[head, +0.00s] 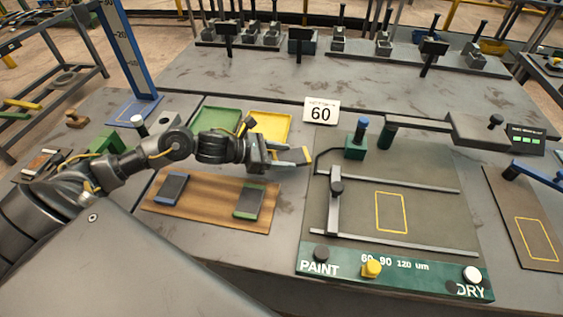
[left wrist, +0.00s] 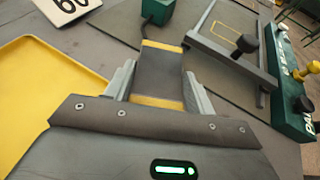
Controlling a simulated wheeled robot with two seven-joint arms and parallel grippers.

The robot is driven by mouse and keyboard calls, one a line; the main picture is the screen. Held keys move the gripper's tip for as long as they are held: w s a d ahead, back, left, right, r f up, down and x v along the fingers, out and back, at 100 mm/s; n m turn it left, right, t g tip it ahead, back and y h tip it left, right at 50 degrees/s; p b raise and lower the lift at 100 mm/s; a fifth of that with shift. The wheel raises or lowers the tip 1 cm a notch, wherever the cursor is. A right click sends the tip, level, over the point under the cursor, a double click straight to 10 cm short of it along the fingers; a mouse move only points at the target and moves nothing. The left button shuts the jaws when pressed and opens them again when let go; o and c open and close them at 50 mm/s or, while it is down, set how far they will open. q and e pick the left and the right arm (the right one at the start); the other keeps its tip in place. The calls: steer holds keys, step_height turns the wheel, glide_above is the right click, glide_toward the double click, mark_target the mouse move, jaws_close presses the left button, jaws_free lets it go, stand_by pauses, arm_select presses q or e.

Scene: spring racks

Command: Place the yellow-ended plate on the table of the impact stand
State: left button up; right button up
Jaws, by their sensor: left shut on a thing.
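My left gripper (head: 280,160) is shut on the yellow-ended plate (head: 292,157), a dark grey plate with yellow ends. It holds the plate above the bench, between the wooden board and the green-fronted paint device. In the left wrist view the plate (left wrist: 160,72) sits between the two fingers, with a yellow band at each end. The tall blue post with a number scale (head: 122,45) at the far left looks like the impact stand. Its flat blue-grey base (head: 125,112) has a thin outline and is well away from the plate. My right gripper is not in view.
The wooden board (head: 210,205) carries a blue-ended plate (head: 171,188) and a green-ended plate (head: 249,201). A green tray (head: 215,118) and a yellow tray (head: 270,126) lie behind. The paint device (head: 420,273) has rails and a yellow-outlined rectangle.

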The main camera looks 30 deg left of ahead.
arm_select(q)
steer(key=shift+w+a+f, duration=0.15)
steer(key=shift+a+f, duration=0.05)
step_height(320, 180, down, 3)
steer(key=shift+r+p, duration=0.15)
steer(key=shift+p, duration=0.6)
steer(key=shift+f, duration=0.2)
steer(key=shift+f+b, duration=0.15)
steer(key=shift+b, duration=0.15)
steer(key=o, duration=1.2)
